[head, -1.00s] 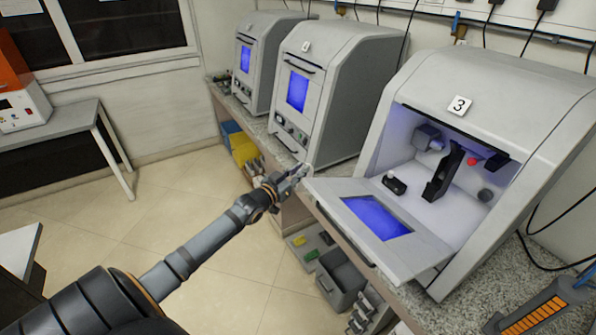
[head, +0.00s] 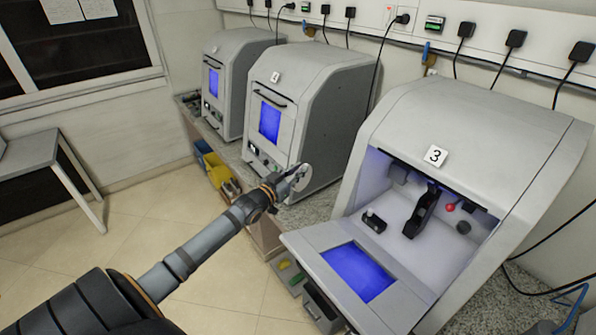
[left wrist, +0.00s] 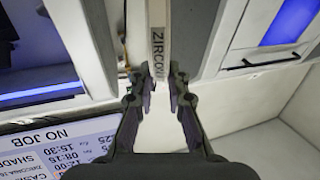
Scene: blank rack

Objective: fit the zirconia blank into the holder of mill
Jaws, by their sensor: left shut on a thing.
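In the left wrist view the blank's rim (left wrist: 157,45) stands upright between the fingers (left wrist: 157,90), with the letters "ZIRCON" readable. Mill 3 (head: 436,117) is to the right with its front door (head: 318,243) folded down. Inside is a black upright piece (head: 421,213), seemingly the holder. The blank is outside the mill, apart from it. My right gripper is out of view.
Inside mill 3 are a small black block (head: 374,222) and a red knob (head: 450,207). Grey bins (head: 318,309) are below.

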